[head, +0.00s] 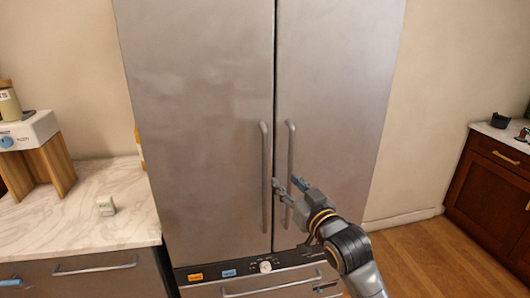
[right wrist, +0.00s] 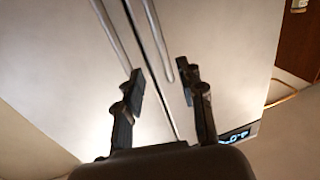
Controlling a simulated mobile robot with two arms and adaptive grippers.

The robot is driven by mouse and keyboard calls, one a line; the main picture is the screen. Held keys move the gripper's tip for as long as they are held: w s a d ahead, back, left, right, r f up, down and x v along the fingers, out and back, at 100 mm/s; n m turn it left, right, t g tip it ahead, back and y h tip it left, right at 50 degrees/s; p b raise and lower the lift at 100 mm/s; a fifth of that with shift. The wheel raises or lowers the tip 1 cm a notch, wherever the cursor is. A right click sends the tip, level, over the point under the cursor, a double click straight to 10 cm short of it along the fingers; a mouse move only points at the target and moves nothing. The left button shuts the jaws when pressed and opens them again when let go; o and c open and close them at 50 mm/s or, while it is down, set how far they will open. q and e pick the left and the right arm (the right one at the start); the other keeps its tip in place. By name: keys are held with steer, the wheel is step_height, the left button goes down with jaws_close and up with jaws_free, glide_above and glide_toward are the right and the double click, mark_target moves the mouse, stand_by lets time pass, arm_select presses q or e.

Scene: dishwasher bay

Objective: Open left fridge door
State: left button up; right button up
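The left fridge door (head: 200,120) is a tall grey metal panel, closed flush beside the right fridge door (head: 330,100). The left door's vertical bar handle (head: 265,160) stands just left of the seam, and the right door's handle (head: 291,145) just right of it. My right gripper (head: 289,185) is in front of the lower part of the handles. In the right wrist view its two fingers (right wrist: 163,88) are spread apart, with the door seam showing between them. Whether either finger touches a handle is unclear. My left gripper is not in view.
Wood floor (head: 425,255) and a dark cabinet (head: 495,190) lie right.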

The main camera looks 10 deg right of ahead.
mark_target(266, 160)
steer(key=w+p, duration=0.1)
steer(key=w, duration=0.3)
steer(key=w+a+p, duration=0.1)
steer(key=w, duration=0.3)
steer(key=w+a+p, duration=0.1)
steer(key=w, duration=0.3)
steer(key=shift+a+r+p, duration=0.2)
steer(key=shift+r+p, duration=0.05)
steer(key=shift+p, duration=0.05)
steer(key=shift+w+a+f, duration=0.1)
steer(key=shift+w+a, duration=0.1)
steer(key=shift+w, duration=0.55)
jaws_close()
